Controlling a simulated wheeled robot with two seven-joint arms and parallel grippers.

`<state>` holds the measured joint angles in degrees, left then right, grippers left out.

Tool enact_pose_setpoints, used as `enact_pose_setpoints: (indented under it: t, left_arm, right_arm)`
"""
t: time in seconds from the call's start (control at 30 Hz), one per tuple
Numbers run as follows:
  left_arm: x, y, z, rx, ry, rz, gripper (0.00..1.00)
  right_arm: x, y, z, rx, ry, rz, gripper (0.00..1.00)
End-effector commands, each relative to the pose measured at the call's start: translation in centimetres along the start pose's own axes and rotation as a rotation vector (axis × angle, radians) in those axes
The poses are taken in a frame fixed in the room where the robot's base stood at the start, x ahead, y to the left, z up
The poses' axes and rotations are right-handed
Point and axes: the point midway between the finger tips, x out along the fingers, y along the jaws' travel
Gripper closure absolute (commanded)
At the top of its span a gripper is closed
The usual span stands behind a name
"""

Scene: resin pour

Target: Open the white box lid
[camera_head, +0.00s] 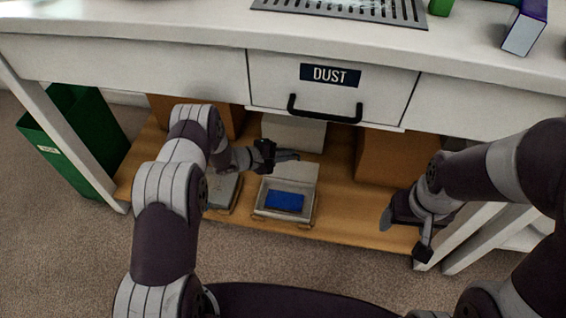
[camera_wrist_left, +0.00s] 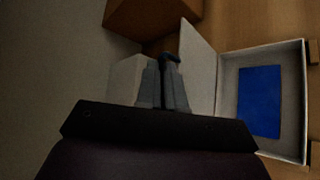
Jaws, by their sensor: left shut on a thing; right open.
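The white box (camera_head: 259,210) sits on the low wooden shelf under the bench, with a blue block (camera_head: 285,201) inside. Its lid (camera_head: 292,171) is raised and stands up along the back edge. In the left wrist view the open box (camera_wrist_left: 291,152), the blue block (camera_wrist_left: 258,102) and the lid (camera_wrist_left: 199,62) show at the right. My left gripper (camera_head: 292,155) is at the lid's upper edge, shut on it; its fingers (camera_wrist_left: 165,82) show in the left wrist view. The exact contact is hard to see. My right gripper (camera_head: 405,232) is open and empty, right of the box.
A grey box (camera_head: 222,193) lies left of the white box, partly behind my left arm. A pale box (camera_head: 295,133) and brown cartons (camera_head: 395,157) stand farther back. The DUST drawer (camera_head: 330,85) overhangs the shelf. A green bin (camera_head: 75,140) stands left.

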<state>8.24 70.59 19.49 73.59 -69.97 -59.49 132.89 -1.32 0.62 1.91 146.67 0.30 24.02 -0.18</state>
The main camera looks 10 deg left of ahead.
Motion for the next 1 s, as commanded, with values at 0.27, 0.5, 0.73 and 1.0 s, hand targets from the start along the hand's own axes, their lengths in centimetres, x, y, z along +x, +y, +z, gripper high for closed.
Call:
enact_pose_setpoints:
  t: [0.27, 0.5, 0.73, 1.0]
  left_arm:
    - [1.6, 1.6, -1.6, -0.012, 0.0, -0.013, 1.0]
    - [2.4, 2.3, -2.4, -0.072, -0.001, -0.073, 1.0]
    - [2.6, 2.6, -2.6, -0.094, -0.001, -0.092, 1.0]
    - [2.6, 2.6, -2.6, -0.094, -0.001, -0.093, 1.0]
  right_arm:
    - [1.1, 0.0, 0.1, 0.0, 0.0, 0.0, 0.26]
    - [1.6, 0.0, 0.2, 0.0, 0.0, 0.0, 0.26]
    - [1.7, 0.0, 0.2, 0.0, 0.0, 0.0, 0.26]
    - [1.7, 0.0, 0.2, 0.0, 0.0, 0.0, 0.26]
